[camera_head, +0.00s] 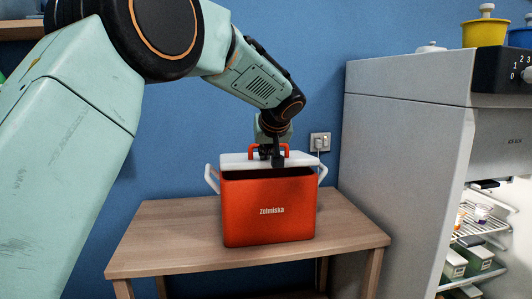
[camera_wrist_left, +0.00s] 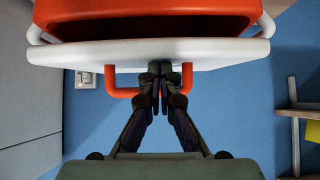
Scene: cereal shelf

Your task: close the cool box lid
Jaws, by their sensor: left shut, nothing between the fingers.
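The red cool box (camera_head: 268,209) stands on a wooden table in the head view, with a dark opening showing at its top. Its white lid (camera_head: 240,160) is tilted up at the back of the box, with a red handle (camera_head: 284,149) on it. My left gripper (camera_head: 276,163) is shut and empty at the lid, beside the handle. In the left wrist view the shut fingertips (camera_wrist_left: 159,68) are at the edge of the white lid (camera_wrist_left: 90,54), between the sides of the red handle (camera_wrist_left: 122,92). I cannot tell whether they touch the lid. My right gripper is not in view.
The wooden table (camera_head: 160,236) has bare room left and right of the box. A grey refrigerator (camera_head: 400,150) with an open front and shelves stands at the right. A wall socket (camera_head: 320,142) is behind the box on the blue wall.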

